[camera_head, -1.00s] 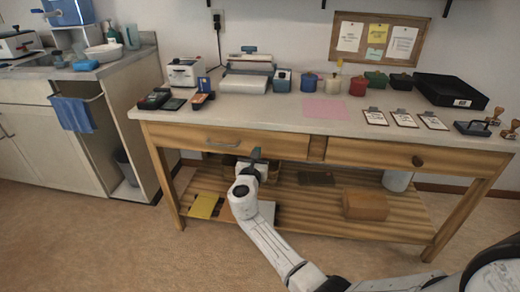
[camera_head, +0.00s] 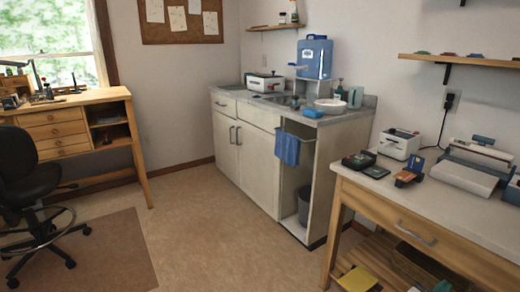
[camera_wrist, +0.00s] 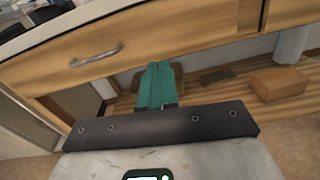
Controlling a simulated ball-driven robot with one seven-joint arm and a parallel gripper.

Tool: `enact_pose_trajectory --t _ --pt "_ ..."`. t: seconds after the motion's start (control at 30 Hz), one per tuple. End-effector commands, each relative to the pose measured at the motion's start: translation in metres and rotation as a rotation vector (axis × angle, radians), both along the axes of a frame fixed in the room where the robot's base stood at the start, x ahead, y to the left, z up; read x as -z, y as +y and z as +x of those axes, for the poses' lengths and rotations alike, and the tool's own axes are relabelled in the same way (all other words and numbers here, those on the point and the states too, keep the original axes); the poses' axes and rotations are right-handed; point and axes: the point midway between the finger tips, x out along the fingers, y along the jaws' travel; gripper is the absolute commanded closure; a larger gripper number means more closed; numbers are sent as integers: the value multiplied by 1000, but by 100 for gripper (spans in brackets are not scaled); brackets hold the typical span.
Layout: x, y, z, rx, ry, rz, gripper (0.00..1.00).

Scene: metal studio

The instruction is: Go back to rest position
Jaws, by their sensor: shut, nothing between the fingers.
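My gripper (camera_wrist: 155,85) shows in the wrist view with its teal fingers pressed together and nothing between them. It points toward the front of the wooden workbench (camera_wrist: 190,52), below the drawer edge and in front of the lower shelf. The drawer's metal handle (camera_wrist: 95,56) is up and left of the fingers. I cannot tell whether the fingers touch anything.
A brown box (camera_wrist: 278,84) and a white bin (camera_wrist: 292,42) are at the workbench's lower shelf. In the head view, a sink cabinet (camera_head: 245,155) stands at the back, a black chair (camera_head: 30,180) and wooden desk (camera_head: 75,125) at left. The middle floor is clear.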

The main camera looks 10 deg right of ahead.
Motion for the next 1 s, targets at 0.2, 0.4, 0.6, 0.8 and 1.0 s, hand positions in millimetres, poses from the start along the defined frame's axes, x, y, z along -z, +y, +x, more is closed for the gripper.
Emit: enact_pose_trajectory --t 0.2,0.4,0.6,0.8,1.0 --pt "40 41 -60 179 -460 421 100" --pt "94 104 -123 496 -860 891 100" --pt "123 177 -175 868 -1047 1242 100" --pt "125 235 -214 1172 -1066 1424 100" --pt "98 267 -238 1358 -1034 1492 100"
